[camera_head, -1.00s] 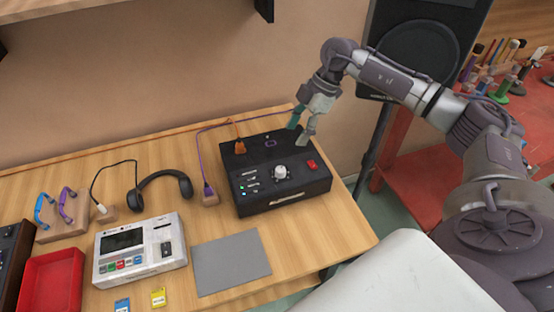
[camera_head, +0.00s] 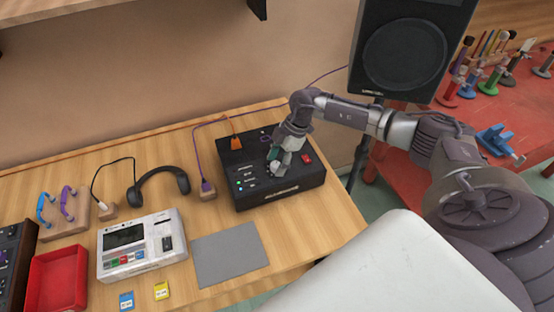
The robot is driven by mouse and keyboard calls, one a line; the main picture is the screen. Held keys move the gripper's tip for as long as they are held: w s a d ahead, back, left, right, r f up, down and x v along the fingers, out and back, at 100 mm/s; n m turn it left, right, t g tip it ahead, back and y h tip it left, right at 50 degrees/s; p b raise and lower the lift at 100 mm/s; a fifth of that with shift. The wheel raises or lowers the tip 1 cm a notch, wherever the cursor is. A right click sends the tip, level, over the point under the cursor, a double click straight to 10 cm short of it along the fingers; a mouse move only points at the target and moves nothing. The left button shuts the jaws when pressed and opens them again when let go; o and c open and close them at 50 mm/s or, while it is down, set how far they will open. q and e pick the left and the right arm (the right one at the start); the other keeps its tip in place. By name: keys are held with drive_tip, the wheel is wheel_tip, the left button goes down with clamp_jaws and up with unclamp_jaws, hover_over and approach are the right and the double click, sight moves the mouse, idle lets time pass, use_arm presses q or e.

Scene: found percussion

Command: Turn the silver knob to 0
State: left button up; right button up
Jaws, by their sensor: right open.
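The silver knob (camera_head: 277,167) sits on the top of a black box (camera_head: 238,198) on the wooden table. It is partly hidden by my right gripper (camera_head: 277,161), which comes down over it from behind and the right. The right gripper is open, with its fingers at the knob; I cannot tell whether they touch it. The knob's markings are too small or hidden to read. My left gripper is not in view.
A red switch (camera_head: 306,158) is on the box just right of the gripper, and an orange plug (camera_head: 235,143) is at its back. A grey mat (camera_head: 230,256), a white device (camera_head: 140,262), headphones (camera_head: 160,181) and a red tray (camera_head: 57,281) lie to the left. A speaker (camera_head: 410,50) stands behind right.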

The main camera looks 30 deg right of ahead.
clamp_jaws()
idle(0.3)
